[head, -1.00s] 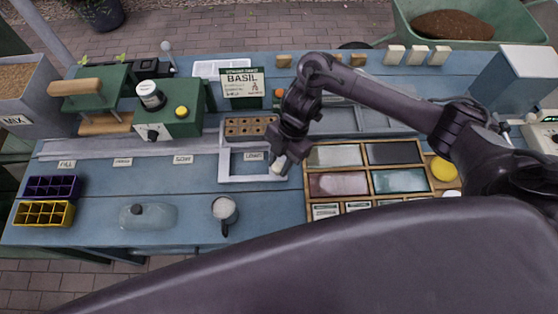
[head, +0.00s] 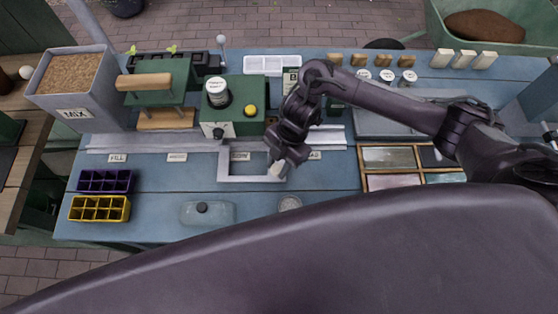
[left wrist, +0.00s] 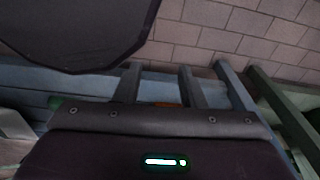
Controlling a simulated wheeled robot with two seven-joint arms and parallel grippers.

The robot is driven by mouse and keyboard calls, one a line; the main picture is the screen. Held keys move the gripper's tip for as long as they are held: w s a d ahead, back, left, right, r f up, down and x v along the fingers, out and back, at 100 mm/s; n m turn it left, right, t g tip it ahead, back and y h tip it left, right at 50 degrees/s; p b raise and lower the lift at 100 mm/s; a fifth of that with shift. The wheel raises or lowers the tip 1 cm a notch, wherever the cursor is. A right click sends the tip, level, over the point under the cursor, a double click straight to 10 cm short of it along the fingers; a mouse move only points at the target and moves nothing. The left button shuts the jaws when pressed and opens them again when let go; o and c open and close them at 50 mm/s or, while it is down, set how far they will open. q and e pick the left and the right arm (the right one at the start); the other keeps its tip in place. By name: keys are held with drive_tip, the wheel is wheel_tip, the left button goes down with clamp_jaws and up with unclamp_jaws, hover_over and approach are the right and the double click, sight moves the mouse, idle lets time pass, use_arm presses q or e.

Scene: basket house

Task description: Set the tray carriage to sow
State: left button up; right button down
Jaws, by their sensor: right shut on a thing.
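The tray carriage (head: 251,179) is a pale open frame on the bench, in front of the green dial machine (head: 235,128). The SOW label (head: 240,156) shows inside its opening, left of the middle. Its back part is hidden by the machine and my arm, and the holed brown tray it carries is not visible. My right gripper (head: 278,168) is shut on the pale carriage knob (head: 276,171) at the frame's front right corner. My left gripper (left wrist: 159,85) shows in the left wrist view, fingers apart and empty, low beside the bench.
The FILL label (head: 117,158) is left along the rail (head: 130,143). A divided wooden box (head: 360,170) is to the right.

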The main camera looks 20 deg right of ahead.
drive_tip(key=shift+d, duration=0.25)
drive_tip(key=shift+s, duration=0.1)
drive_tip(key=c, duration=1.4)
unclamp_jaws()
drive_tip(key=o, duration=0.3)
drive_tip(key=shift+w+d+r, duration=0.15)
drive_tip(key=shift+w+r, duration=0.05)
drive_tip(key=shift+r, duration=0.2)
use_arm(q)
drive_tip(key=shift+d, duration=0.25)
use_arm(e)
drive_tip(key=v, duration=0.7)
drive_tip(key=shift+o, duration=0.2)
